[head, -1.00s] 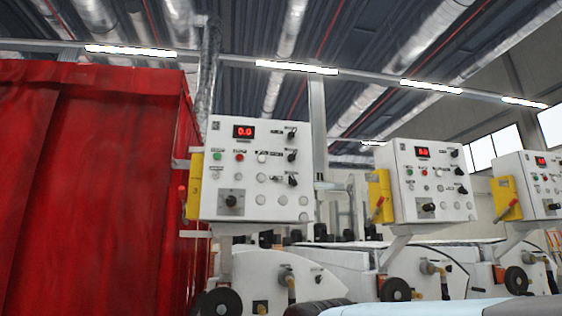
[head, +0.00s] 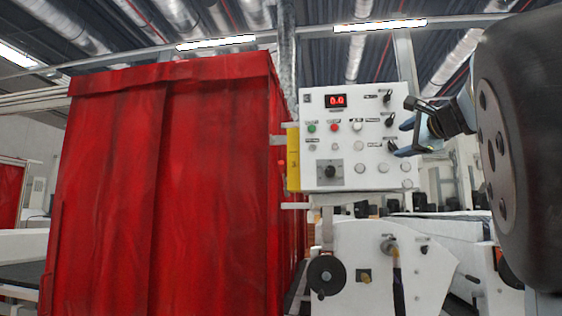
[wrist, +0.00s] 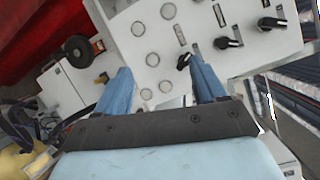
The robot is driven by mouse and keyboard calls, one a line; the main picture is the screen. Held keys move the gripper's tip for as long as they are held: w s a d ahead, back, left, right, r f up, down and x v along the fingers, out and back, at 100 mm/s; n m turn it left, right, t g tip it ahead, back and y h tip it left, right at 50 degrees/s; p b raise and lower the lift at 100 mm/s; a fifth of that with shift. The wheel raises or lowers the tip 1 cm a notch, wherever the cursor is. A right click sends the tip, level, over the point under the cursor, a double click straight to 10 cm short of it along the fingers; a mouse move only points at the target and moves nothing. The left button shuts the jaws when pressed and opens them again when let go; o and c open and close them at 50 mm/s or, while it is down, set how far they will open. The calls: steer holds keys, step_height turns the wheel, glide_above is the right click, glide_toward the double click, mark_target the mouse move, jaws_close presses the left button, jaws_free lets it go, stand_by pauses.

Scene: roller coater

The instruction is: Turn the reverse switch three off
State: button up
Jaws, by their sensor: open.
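A white control panel (head: 350,140) with a red digit display stands right of the red curtain in the head view. Three black rotary switches run down its right side: top (head: 387,97), middle (head: 390,119) and lowest (head: 391,146). The labels are too blurred to tell which is the reverse switch. My gripper (head: 408,138) is at the panel's right edge, near the lower two switches. In the wrist view, my gripper (wrist: 160,80) is open and empty. The nearest black switch (wrist: 184,61) shows between the fingers, close to the right finger; contact cannot be told.
A red curtain enclosure (head: 165,190) fills the left and middle of the head view. A white machine housing (head: 385,265) with a black handwheel (head: 326,276) stands below the panel. A larger black knob (head: 331,172) sits at the panel's lower left.

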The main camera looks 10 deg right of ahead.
mark_target(392, 121)
steer(key=d+r+m+t, duration=0.3)
steer(key=d+r, duration=0.2)
steer(key=r, duration=0.3)
steer(key=shift+h, duration=0.4)
steer(key=x, duration=1.2)
steer(key=shift+w+d+f, duration=0.1)
steer(key=shift+w+f, duration=0.15)
steer(key=shift+w, duration=0.15)
steer(key=c, duration=1.1)
steer(key=shift+o, duration=0.2)
steer(key=shift+f+n+g, duration=0.1)
steer(key=shift+n+g, duration=0.3)
steer(key=shift+n, duration=0.2)
steer(key=n+g, duration=0.1)
steer(key=n, duration=0.1)
steer(key=n+g, duration=0.1)
steer(key=n, duration=0.1)
steer(key=shift+n+y, duration=0.4)
steer(key=n+g+h, duration=0.1)
steer(key=n+g, duration=0.1)
steer(key=n, duration=0.3)
